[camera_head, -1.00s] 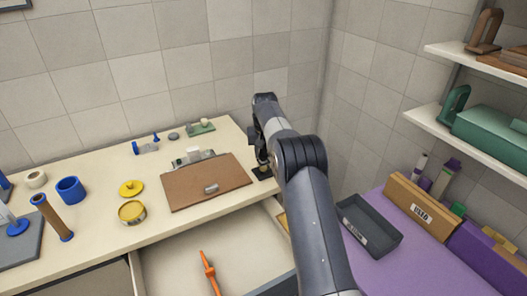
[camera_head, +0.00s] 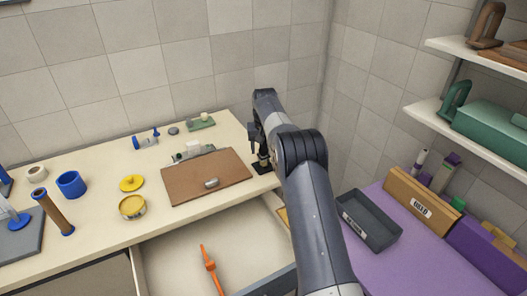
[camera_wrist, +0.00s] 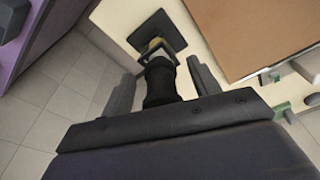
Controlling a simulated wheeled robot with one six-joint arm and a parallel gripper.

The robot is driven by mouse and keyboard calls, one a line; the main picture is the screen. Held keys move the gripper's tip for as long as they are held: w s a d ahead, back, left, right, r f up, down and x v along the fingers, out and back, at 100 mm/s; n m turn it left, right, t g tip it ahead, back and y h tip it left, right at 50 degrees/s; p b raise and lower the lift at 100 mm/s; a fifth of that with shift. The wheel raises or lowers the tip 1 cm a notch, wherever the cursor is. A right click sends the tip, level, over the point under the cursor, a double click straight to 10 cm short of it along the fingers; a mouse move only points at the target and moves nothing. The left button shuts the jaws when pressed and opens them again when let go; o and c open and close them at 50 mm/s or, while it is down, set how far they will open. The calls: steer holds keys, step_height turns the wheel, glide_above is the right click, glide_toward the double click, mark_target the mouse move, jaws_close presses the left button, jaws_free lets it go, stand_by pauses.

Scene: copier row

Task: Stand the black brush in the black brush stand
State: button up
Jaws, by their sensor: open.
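The black brush (camera_wrist: 160,85) is between the fingers of my gripper (camera_wrist: 160,70) in the wrist view. The fingers are open, with a gap on each side of the brush. The brush's far end shows a pale yellowish part over the black brush stand (camera_wrist: 169,27), a dark square base on the bench. The brush appears upright at the stand; how deep it sits is hidden. In the head view the brush stand (camera_head: 263,168) is beside the brown board, and my gripper (camera_head: 257,140) is just above it, partly hidden by my arm.
A brown clipboard (camera_head: 205,180) lies left of the stand. An open drawer (camera_head: 175,265) below holds an orange tool (camera_head: 210,268). A purple surface (camera_head: 395,255) with a dark tray (camera_head: 368,222) is at the right. Walls stand close behind.

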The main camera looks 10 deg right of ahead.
step_height(320, 180, up, 11)
steer(key=s+b, duration=0.1)
steer(key=shift+s+f, duration=0.15)
steer(key=shift+s, duration=0.2)
steer(key=shift+f, duration=0.1)
steer(key=f, duration=0.3)
steer(key=w+f, duration=0.1)
steer(key=f, duration=0.3)
steer(key=f+p, duration=0.1)
steer(key=f, duration=0.2)
steer(key=shift+w+f, duration=0.15)
steer(key=shift+w, duration=0.2)
